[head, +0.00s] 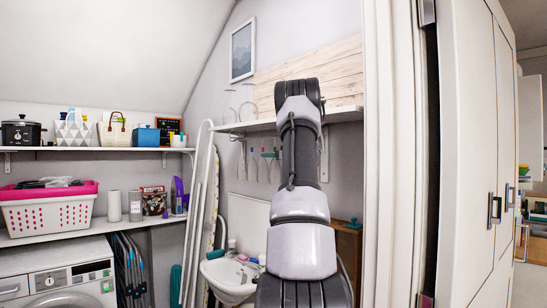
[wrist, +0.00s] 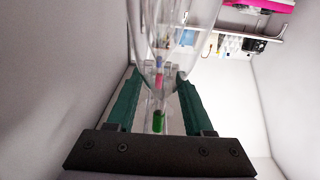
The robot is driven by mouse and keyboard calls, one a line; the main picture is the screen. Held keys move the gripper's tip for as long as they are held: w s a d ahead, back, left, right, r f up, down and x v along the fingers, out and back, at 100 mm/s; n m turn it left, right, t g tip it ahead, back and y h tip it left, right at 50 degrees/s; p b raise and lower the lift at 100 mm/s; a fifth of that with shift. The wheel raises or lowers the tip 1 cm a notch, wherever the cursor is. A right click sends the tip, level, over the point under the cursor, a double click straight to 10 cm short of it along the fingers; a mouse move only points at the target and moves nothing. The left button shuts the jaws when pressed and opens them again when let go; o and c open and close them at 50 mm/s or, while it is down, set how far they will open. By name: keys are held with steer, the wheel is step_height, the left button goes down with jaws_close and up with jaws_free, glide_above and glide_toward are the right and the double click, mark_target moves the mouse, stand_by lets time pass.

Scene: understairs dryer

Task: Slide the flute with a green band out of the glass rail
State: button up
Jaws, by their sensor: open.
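The flute with a green band (wrist: 158,122) is in the wrist view, its band close in front of the palm of my gripper (wrist: 156,76). My gripper is open, with one green finger on each side of the flute, and does not visibly clamp it. Behind it in line are a flute with a pink band (wrist: 159,81) and one with a blue band; clear bowls overlap there. In the head view, glasses hang stem-up below the wall shelf (head: 343,114), and my arm hides my gripper and part of the row.
Two upturned clear glasses (head: 248,103) stand on the shelf's left end. A small basin (head: 229,277) is below. A white tall cabinet (head: 477,150) stands close on the right. A laundry basket (head: 48,214) sits on the left shelf above the dryer.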

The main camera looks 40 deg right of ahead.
jaws_close()
steer(key=shift+s, duration=0.15)
steer(key=shift+s+d+r, duration=0.1)
steer(key=shift+s, duration=1.1)
steer(key=shift+s+d+r, duration=0.1)
steer(key=shift+s, duration=1.05)
steer(key=shift+s+d+r, duration=0.1)
steer(key=shift+s+r, duration=0.05)
steer(key=shift+s, duration=1.1)
steer(key=shift+s+d+r, duration=0.1)
steer(key=shift+s+r, duration=0.05)
steer(key=shift+s, duration=1.25)
